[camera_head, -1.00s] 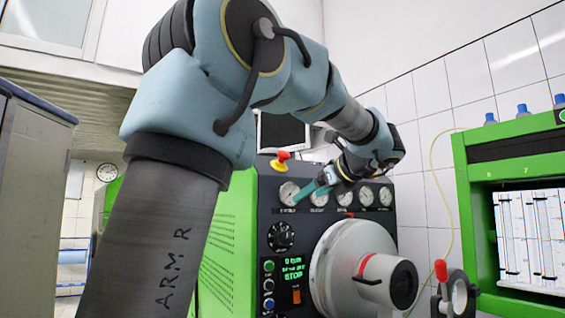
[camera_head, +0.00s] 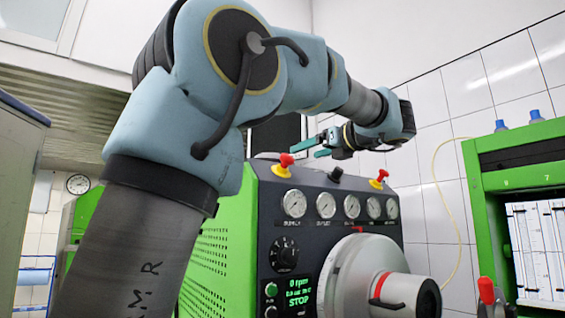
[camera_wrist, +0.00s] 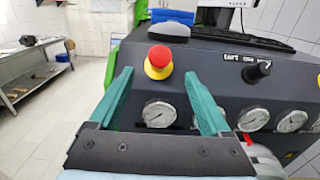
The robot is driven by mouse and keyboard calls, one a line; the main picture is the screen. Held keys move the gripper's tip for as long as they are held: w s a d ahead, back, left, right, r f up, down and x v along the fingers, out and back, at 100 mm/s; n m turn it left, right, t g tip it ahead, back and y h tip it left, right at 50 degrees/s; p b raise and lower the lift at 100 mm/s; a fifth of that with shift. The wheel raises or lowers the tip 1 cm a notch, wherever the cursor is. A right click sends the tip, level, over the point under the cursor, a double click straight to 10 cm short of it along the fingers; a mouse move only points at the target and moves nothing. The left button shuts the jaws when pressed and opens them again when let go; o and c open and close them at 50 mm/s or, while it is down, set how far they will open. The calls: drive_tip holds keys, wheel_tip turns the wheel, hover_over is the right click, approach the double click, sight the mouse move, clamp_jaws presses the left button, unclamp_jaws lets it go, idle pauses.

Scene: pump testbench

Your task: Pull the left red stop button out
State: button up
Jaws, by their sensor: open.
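The left red stop button (camera_head: 284,163) stands on a yellow collar at the left end of the green and black pump testbench's (camera_head: 230,230) sloped top panel. In the wrist view the red button (camera_wrist: 159,56) shows between and beyond the two teal fingers. My gripper (camera_head: 318,146) is open and empty, up and to the right of the button in the head view. In the wrist view its fingertips (camera_wrist: 157,75) lie on either side of the button's line, apart from it. A second red button (camera_head: 381,177) stands at the panel's right end.
A black knob (camera_head: 335,174) sits between the two red buttons. Round gauges (camera_head: 294,203) line the panel front. A monitor (camera_head: 275,134) and a computer mouse (camera_wrist: 165,31) are behind the button. A green-framed cabinet (camera_head: 480,160) stands at right.

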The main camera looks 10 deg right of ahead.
sight(290, 158)
drive_tip(key=p+x, duration=0.2)
drive_tip(key=x, duration=0.8)
drive_tip(key=shift+p, duration=0.3)
drive_tip(key=shift+c, duration=0.2)
clamp_jaws()
